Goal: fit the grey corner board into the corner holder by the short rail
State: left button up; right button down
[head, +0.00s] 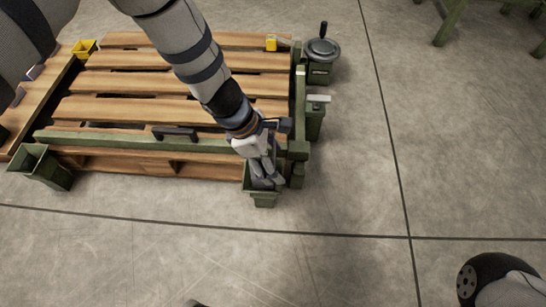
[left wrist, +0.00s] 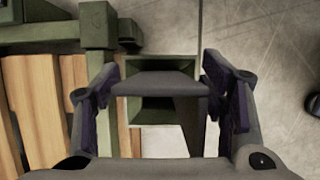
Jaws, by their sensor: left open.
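My left gripper (head: 269,182) points down at the front right corner of the pallet, over a green corner holder (head: 264,201). In the left wrist view its two dark fingers (left wrist: 165,90) are apart. The grey corner board (left wrist: 160,84) shows between them as an L-shaped dark grey piece. It stands over or in the green holder (left wrist: 155,66), whose opening partly shows around it. How deep the board sits is hidden. The short rail (head: 299,95) runs along the pallet's right end. My right gripper is not in view.
The wooden pallet (head: 180,84) has a green long rail (head: 95,140) along its front. A handwheel (head: 322,50) stands at the back right. The floor in front and right is clear.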

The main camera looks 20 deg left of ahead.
pick_arm(q)
jog(key=shift+r, duration=0.35)
jog(key=p+v, duration=0.5)
jog(key=v, duration=0.7)
jog(key=s+a+f+m+g+y, duration=0.2)
jog(key=s+f+m, duration=0.15)
jog(key=s, duration=0.75)
jog(key=s+a+f+m+g+y, duration=0.1)
jog(key=s+a+f+m+g, duration=0.3)
jog(key=s, duration=0.7)
jog(key=s+a+f+m+g+y, duration=0.15)
jog(key=s+f, duration=0.35)
jog(key=s, duration=0.5)
jog(key=s+r+m+g, duration=0.1)
jog(key=s+r+m, duration=0.2)
jog(key=s, duration=0.6)
jog(key=s+d+r+m+g, duration=0.1)
jog(key=s+r+m, duration=0.1)
jog(key=s+m, duration=0.3)
jog(key=s+d+r+m+g, duration=0.1)
jog(key=s+r+m, duration=0.2)
jog(key=s, duration=1.1)
jog(key=shift+r+m, duration=0.35)
jog(key=shift+m, duration=0.15)
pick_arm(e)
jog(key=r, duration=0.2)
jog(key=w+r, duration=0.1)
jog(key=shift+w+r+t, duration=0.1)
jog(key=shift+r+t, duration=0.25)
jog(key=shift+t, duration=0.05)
